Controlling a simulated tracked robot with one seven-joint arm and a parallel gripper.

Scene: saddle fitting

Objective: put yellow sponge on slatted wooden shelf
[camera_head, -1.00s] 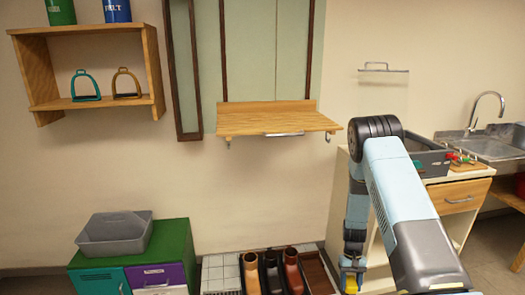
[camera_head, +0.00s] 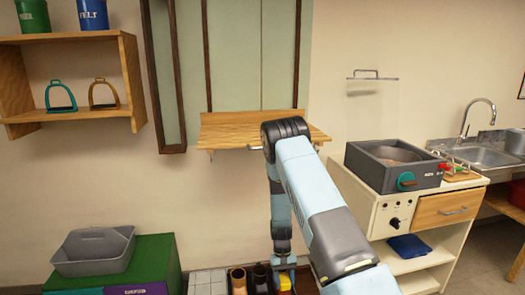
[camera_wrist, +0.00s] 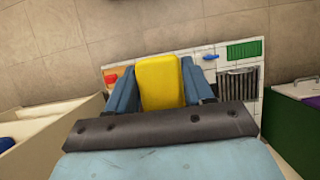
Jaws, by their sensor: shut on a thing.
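The yellow sponge (camera_wrist: 160,88) is held between the two blue fingers of my gripper (camera_wrist: 159,72) in the wrist view. In the head view my gripper (camera_head: 284,272) hangs low beside the dark boots, with a bit of the sponge (camera_head: 285,284) showing. A wooden wall shelf (camera_head: 228,131) is above it, partly hidden by my arm. Another wooden shelf (camera_head: 507,203) shows at the right edge under the sink.
A cabinet with a grey appliance (camera_head: 395,165) stands right of my arm, with a blue folded thing (camera_head: 409,246) inside. A grey tote (camera_head: 92,252) sits on a green cabinet at lower left. A wall box shelf (camera_head: 70,118) holds two stirrups. Boots (camera_head: 260,277) stand low in the middle.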

